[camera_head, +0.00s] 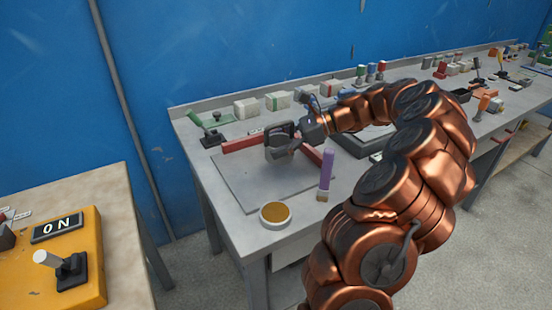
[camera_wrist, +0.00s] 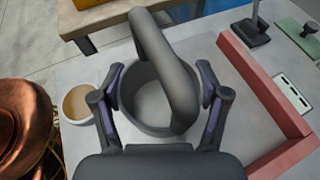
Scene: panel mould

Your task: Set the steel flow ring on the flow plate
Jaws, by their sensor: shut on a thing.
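The steel flow ring (camera_head: 277,151) is a short dark grey cylinder, open in the middle, with a thick arched handle. In the wrist view the ring (camera_wrist: 180,90) sits between the two fingers of my gripper (camera_wrist: 161,76), which is shut on it. Through its open middle a pale grey surface shows. The flow plate (camera_head: 238,183) is a flat grey sheet on the bench; in the wrist view the plate (camera_wrist: 225,120) spreads around the ring. The ring is over the plate's far part, upright or nearly so. I cannot tell whether it touches the plate.
Red bars (camera_head: 247,143) form a corner at the plate's far side. The plate's left part is clear.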

